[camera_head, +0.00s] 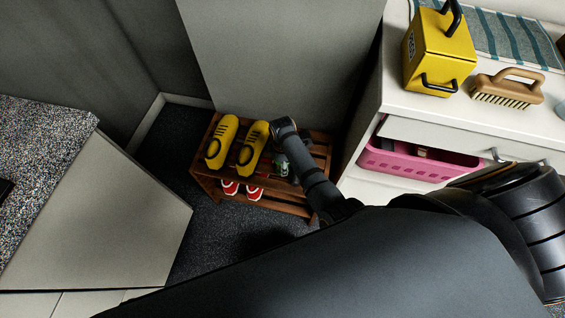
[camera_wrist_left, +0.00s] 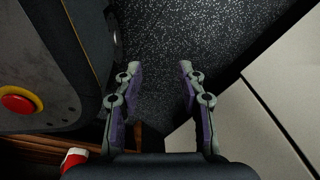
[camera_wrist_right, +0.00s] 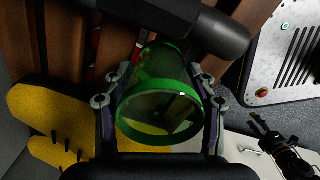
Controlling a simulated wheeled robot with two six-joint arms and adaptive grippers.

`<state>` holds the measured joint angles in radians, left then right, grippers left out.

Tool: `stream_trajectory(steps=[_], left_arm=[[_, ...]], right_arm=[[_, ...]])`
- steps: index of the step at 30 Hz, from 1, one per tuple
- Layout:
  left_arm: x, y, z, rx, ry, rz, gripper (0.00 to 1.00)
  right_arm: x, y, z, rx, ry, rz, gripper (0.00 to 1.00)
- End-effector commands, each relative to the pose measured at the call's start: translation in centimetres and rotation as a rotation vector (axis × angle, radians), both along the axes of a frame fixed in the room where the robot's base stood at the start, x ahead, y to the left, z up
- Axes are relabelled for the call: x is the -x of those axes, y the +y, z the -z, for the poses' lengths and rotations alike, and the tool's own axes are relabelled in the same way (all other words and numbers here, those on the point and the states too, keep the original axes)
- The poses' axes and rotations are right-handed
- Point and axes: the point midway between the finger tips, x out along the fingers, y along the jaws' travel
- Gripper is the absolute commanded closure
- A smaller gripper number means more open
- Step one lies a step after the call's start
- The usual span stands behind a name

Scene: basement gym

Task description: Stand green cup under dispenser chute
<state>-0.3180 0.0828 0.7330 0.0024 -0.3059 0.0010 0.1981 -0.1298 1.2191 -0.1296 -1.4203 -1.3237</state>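The green see-through cup (camera_wrist_right: 160,100) is between the fingers of my right gripper (camera_wrist_right: 160,82) in the right wrist view, its open mouth towards the camera. The fingers flank it closely; whether they press on it is unclear. In the head view my right gripper (camera_head: 282,166) is low at the wooden rack, and the cup is hard to make out there. A yellow box (camera_head: 437,55) with a black handle on top and a black bar low on its front stands on the white cabinet; it may be the dispenser. My left gripper (camera_wrist_left: 160,75) is open and empty above dark carpet.
The wooden rack (camera_head: 208,188) holds yellow shoes (camera_head: 221,142) and red shoes (camera_head: 254,192). On the white cabinet (camera_head: 394,88) are a brush (camera_head: 508,88) and a striped cloth (camera_head: 500,36). A pink basket (camera_head: 410,168) sits below its top. A grey panel (camera_head: 100,215) stands at left.

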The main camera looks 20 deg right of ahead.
Motion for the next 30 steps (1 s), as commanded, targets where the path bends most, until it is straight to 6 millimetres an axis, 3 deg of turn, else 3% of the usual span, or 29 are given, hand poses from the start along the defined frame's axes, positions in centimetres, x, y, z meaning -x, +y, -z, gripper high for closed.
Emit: stream_trajectory(steps=[2, 13, 18, 24, 30], left_arm=[[0.0, 0.0, 0.0, 0.000, 0.001, 0.000, 0.60], [0.1, -0.1, -0.3, 0.001, -0.001, 0.000, 0.60], [2.5, 0.0, -0.9, 0.001, 0.012, -0.001, 0.60], [2.7, 0.0, -2.1, 0.001, 0.010, 0.000, 0.60], [2.6, 0.0, -2.6, 0.001, 0.009, 0.000, 0.60]], right_arm=[[0.0, 0.0, 0.0, 0.000, 0.000, 0.000, 0.28], [0.0, 0.0, -0.7, 0.000, -0.001, 0.000, 0.28], [-0.1, 0.1, -4.3, -0.001, -0.003, 0.000, 0.28], [-0.1, 0.0, -9.2, 0.000, -0.003, 0.001, 0.28], [-0.1, 0.0, -11.8, 0.000, -0.001, -0.001, 0.28]])
